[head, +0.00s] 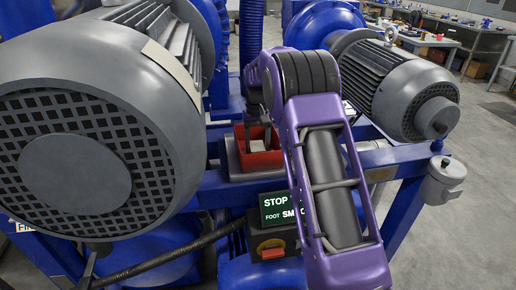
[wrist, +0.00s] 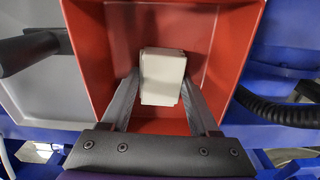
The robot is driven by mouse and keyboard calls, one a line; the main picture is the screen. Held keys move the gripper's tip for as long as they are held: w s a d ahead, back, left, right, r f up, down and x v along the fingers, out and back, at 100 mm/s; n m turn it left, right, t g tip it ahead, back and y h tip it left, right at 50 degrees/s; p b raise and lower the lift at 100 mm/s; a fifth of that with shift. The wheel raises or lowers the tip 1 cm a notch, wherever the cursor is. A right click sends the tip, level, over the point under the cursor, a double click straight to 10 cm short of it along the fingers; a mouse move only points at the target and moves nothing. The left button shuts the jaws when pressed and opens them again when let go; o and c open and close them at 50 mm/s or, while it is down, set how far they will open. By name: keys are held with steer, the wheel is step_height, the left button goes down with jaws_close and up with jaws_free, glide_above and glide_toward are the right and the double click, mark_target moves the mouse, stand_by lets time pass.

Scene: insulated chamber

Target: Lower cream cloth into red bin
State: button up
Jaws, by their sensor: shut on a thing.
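The cream cloth (wrist: 162,77) shows in the wrist view as a small, pale folded block between the fingers of my gripper (wrist: 160,88). My gripper is shut on it. The red bin (wrist: 105,55) surrounds the cloth in that view, with its walls on the left, right and top. The red bin (head: 262,158) also shows in the head view, with my gripper (head: 257,143) pointing down into its opening. My arm covers the bin's right part there. I cannot tell whether the cloth touches the bin's floor.
A large grey motor (head: 85,150) stands close on the left. Another motor (head: 415,95) stands on the right. Blue frame beams (head: 385,157) run around the bin. A control box (head: 272,246) with a display is in front. A black hose (wrist: 275,108) lies right of the bin.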

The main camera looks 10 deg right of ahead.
steer(key=o, duration=1.3)
steer(key=shift+c, duration=0.2)
